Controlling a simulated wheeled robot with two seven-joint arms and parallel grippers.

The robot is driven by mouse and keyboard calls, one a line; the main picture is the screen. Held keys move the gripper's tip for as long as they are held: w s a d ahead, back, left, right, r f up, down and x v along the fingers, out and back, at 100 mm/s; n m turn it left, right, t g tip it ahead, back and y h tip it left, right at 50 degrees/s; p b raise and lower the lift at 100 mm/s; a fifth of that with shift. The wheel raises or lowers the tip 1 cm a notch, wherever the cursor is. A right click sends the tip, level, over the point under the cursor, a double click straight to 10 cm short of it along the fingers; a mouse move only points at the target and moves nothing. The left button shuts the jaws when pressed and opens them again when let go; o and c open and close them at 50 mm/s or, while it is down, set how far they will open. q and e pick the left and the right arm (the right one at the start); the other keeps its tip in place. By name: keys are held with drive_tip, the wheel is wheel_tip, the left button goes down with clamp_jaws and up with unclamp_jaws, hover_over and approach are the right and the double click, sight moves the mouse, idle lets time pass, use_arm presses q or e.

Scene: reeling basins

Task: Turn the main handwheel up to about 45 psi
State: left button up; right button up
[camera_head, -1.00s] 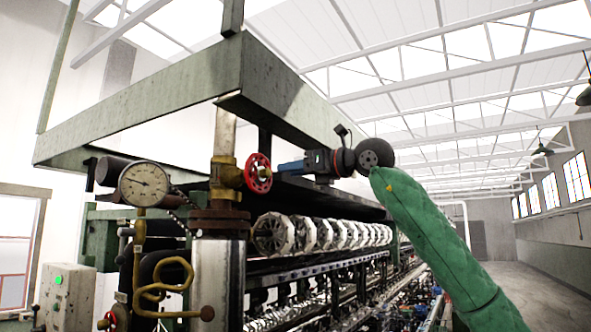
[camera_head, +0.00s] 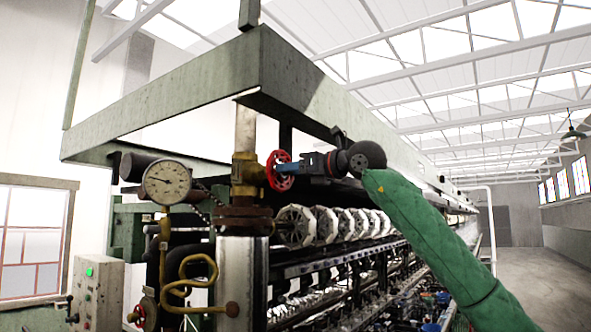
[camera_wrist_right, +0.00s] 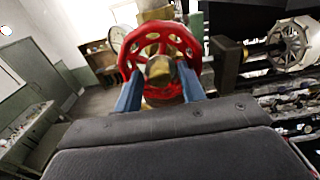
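The red main handwheel (camera_head: 280,170) sits on a brass valve (camera_head: 246,174) on the vertical pipe. My right gripper (camera_head: 292,167) reaches it from the right, its blue fingers overlapping the wheel. In the right wrist view, the handwheel (camera_wrist_right: 158,45) fills the upper middle, with its hub between the fingers of my right gripper (camera_wrist_right: 160,78). The fingers are spread apart near the left and right of the rim; firm contact is not clear. The round pressure gauge (camera_head: 167,182) faces me left of the valve; its numbers are too small to read. My left gripper is not in view.
A green beam frame (camera_head: 200,100) hangs above the valve. White reels (camera_head: 295,226) line the machine below my right arm. A smaller red handwheel (camera_head: 140,314) and a control box (camera_head: 97,290) stand lower left. The aisle at the right is clear.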

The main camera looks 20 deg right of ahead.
drive_tip(key=shift+d, duration=0.1)
drive_tip(key=c, duration=0.8)
drive_tip(key=shift+c, duration=0.2)
drive_tip(key=n, duration=1.4)
drive_tip(key=n+p, duration=0.1)
drive_tip(key=n, duration=1.3)
drive_tip(key=shift+f+n+p, duration=0.2)
drive_tip(key=shift+n+p, duration=0.1)
drive_tip(key=shift+n, duration=0.1)
